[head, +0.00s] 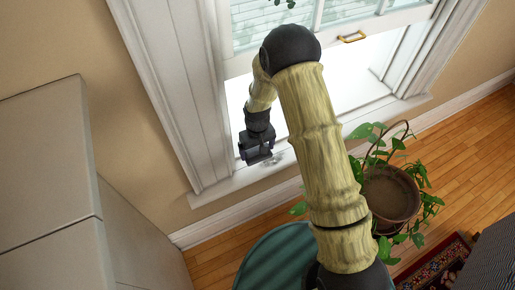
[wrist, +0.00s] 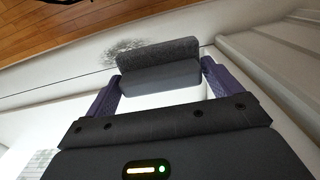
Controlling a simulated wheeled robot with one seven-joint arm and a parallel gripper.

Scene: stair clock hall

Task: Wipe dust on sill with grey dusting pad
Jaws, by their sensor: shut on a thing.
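My gripper (wrist: 160,87) is shut on the grey dusting pad (wrist: 155,55), a block with a rough dark grey face, seen in the wrist view between the two purple fingers. In the head view my gripper (head: 260,156) is low over the left end of the white sill (head: 345,122). A grey patch of dust (wrist: 122,46) lies on the sill beside the pad in the wrist view, partly hidden by it. The dust also shows in the head view (head: 284,158), just right of the gripper. I cannot tell whether the pad touches the sill.
The raised window sash (head: 345,38) with a brass handle is above the sill. White window trim (head: 172,80) stands close left of my gripper. A potted plant (head: 390,195) stands below the sill at the right, and a round teal surface (head: 275,262) is below.

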